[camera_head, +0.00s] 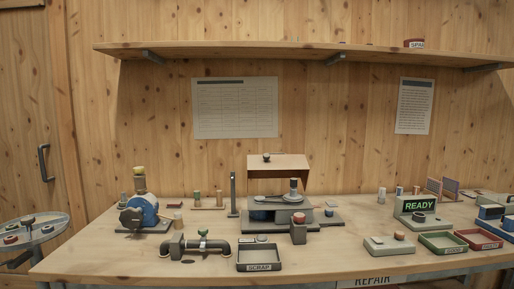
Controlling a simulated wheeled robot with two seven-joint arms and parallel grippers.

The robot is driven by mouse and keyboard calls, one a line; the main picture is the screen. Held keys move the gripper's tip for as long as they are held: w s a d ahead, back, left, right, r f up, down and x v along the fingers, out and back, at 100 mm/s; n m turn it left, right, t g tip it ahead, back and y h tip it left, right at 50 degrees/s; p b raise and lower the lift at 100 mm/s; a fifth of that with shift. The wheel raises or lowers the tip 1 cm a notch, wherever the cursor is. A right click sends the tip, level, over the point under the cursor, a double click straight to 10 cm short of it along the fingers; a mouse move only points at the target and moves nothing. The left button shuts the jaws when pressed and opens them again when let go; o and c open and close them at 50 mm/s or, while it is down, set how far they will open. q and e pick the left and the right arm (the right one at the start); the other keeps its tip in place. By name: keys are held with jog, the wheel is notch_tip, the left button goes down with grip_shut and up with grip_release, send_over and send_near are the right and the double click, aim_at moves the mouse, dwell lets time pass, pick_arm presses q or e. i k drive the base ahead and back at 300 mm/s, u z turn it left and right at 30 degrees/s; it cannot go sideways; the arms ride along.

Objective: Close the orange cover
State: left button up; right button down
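The orange cover (285,163) is a tan-orange hood with a dark knob (267,157) on its face. It stands raised at the back of a grey machine (277,203) in the middle of the workbench. Below and in front of it, the machine's flat top plate and an upright grey post (293,187) are exposed. Neither of my grippers is in view.
On the workbench (130,262), a dark upright post (233,193) stands left of the machine. A scrap tray (262,258), a pipe with a valve (195,246) and a small block with a red-brown top (298,229) are in front. A READY display (419,205) stands right. A shelf (230,49) hangs above.

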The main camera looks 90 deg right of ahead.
aim_at(268, 165)
jog(key=k, duration=0.4)
jog(key=z, duration=0.85)
